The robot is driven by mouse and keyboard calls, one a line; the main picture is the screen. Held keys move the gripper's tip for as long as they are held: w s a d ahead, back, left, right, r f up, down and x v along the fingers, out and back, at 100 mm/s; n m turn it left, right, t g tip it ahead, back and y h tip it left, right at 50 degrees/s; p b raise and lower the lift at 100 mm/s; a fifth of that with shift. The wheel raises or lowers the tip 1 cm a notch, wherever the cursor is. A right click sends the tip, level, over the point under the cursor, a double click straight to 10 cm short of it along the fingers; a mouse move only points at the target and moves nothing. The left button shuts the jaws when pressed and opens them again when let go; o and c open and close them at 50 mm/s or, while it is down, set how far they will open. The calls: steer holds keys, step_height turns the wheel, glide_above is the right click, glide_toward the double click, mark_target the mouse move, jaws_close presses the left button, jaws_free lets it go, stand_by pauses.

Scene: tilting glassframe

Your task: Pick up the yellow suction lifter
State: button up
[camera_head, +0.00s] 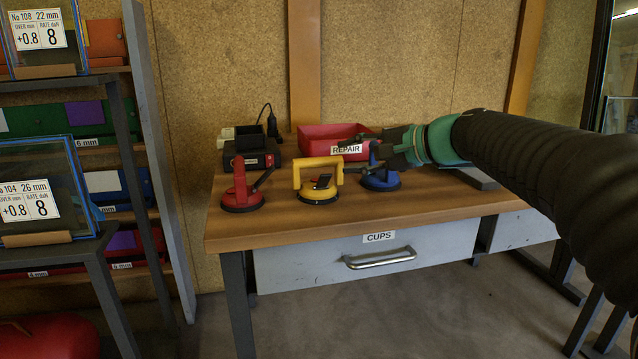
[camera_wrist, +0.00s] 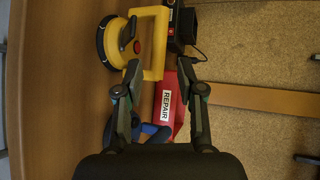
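The yellow suction lifter (camera_head: 318,182) stands upright on the bench between a red and a blue lifter, its black cup down and its handle on top. In the wrist view the yellow lifter (camera_wrist: 147,42) lies ahead of my fingers, with the near end of its handle showing between the fingertips. My gripper (camera_head: 352,153) comes in from the right, above the blue lifter (camera_head: 380,178). In the wrist view my gripper (camera_wrist: 158,68) is open, its two fingers apart with nothing held. I cannot tell whether a finger touches the handle.
The red lifter (camera_head: 242,190) stands left of the yellow one. A red REPAIR bin (camera_head: 325,133) and a black charger (camera_head: 252,150) with a cable stand behind. The wooden bench (camera_head: 290,228) is clear along its front edge, above the CUPS drawer (camera_head: 370,262). Glass racks are at left.

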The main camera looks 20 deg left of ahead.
mark_target(320, 162)
steer(key=x, duration=0.9)
steer(key=shift+w+a+f, duration=0.1)
steer(key=shift+a+f, duration=0.05)
steer(key=shift+a, duration=0.2)
jaws_close()
